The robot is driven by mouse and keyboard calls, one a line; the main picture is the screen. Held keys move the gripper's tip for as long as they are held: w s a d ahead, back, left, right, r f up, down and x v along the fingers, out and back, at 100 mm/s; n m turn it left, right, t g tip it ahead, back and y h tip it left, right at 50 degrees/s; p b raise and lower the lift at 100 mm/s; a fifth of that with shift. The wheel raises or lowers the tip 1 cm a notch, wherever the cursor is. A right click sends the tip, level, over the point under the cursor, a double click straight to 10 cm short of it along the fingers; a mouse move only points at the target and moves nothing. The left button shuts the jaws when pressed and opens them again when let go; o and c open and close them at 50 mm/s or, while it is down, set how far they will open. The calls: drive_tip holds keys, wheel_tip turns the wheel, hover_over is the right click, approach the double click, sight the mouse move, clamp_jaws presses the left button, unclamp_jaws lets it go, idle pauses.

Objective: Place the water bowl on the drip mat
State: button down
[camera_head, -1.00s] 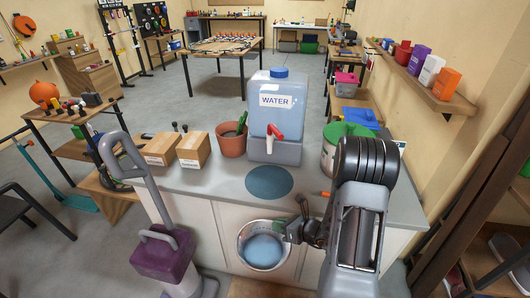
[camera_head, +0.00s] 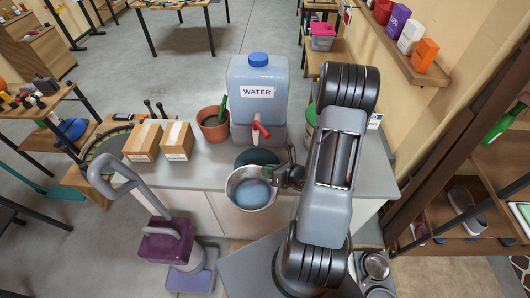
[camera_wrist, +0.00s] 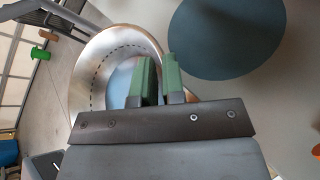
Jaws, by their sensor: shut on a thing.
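The water bowl (camera_head: 236,192) is a round metal bowl with blue water inside. My gripper (camera_head: 280,180) is shut on its right rim in the head view. The bowl is at the counter's front edge and looks roughly level. In the wrist view the green fingers (camera_wrist: 158,80) pinch the wall of the bowl (camera_wrist: 95,55). The drip mat (camera_head: 257,156) is a dark teal disc on the counter, partly hidden behind the bowl. The mat (camera_wrist: 228,38) shows whole or nearly so in the wrist view, beside the bowl. The bowl's height above the counter is hard to tell.
A blue water dispenser (camera_head: 258,95) with a red tap stands just behind the mat. A terracotta pot (camera_head: 213,127) and two cardboard boxes (camera_head: 142,140) stand to its left. The grey counter (camera_head: 205,175) is clear left of the bowl. A purple-based upright device (camera_head: 166,240) stands front left.

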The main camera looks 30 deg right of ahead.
drive_tip(key=w+d+b, duration=0.6)
drive_tip(key=w+d, duration=0.2)
drive_tip(key=w, duration=0.6)
drive_tip(key=shift+w+d+f+p, duration=0.1)
drive_tip(key=shift+w+f, duration=0.05)
drive_tip(key=shift+f, duration=0.95)
drive_tip(key=shift+w+d+f+p, duration=0.1)
drive_tip(key=shift+w+f+p, duration=0.1)
drive_tip(key=shift+f, duration=0.85)
drive_tip(key=shift+w+d+f+p, duration=0.1)
drive_tip(key=shift+w+f, duration=0.05)
drive_tip(key=shift+f, duration=0.95)
drive_tip(key=shift+w+d+f, duration=0.1)
drive_tip(key=shift+w+f, duration=0.1)
drive_tip(key=shift+f, duration=0.05)
drive_tip(key=shift+f, duration=0.15)
drive_tip(key=c, duration=1.2)
unclamp_jaws()
